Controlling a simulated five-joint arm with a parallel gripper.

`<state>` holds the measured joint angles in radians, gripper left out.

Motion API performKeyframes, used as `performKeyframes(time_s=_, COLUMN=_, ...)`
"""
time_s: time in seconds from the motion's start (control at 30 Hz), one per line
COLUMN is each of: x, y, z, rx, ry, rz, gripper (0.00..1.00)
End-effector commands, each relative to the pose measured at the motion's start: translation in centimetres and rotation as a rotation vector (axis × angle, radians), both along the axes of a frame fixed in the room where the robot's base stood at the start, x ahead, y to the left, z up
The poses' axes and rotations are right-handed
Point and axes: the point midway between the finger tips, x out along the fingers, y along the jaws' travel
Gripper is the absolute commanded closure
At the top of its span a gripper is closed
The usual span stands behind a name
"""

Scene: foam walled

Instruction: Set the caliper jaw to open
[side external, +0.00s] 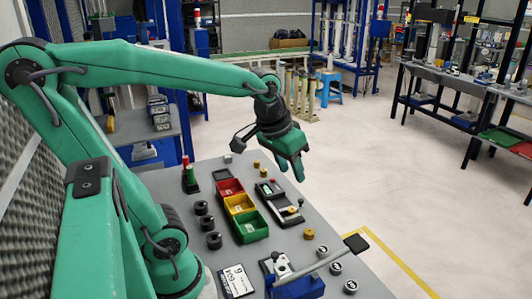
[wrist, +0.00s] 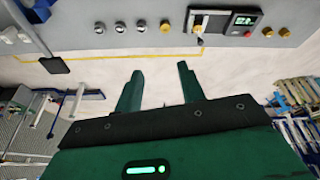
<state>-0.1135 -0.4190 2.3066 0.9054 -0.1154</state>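What looks like the caliper device (side external: 275,196) is a dark block with a light panel and a small display, lying on the grey bench right of the coloured bins. It also shows in the wrist view (wrist: 224,24), at the top, with a lit green display, a red button and a brass knob with a small lever. Its jaw is too small to make out, so I cannot tell its setting. My gripper (side external: 291,172) hangs above the far right part of the bench, apart from the device. In the wrist view my gripper (wrist: 158,80) has its two green fingers spread, with nothing between them.
Red (side external: 229,188), yellow (side external: 239,204) and green (side external: 250,226) bins stand left of the device. A blue vise (side external: 297,287) with a long handle is at the front. Black knobs, brass knobs and round dials sit around.

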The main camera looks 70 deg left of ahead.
Motion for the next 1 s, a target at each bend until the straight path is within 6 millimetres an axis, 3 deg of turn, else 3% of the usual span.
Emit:
performKeyframes(time_s=0.47, x=6.7, y=5.3, z=-3.9, rx=-0.06, ry=0.15, rz=0.244, gripper=0.61)
performKeyframes(time_s=1.0, x=11.7, y=12.2, z=-11.8, rx=-0.123, ry=0.301, rz=0.503, gripper=0.61)
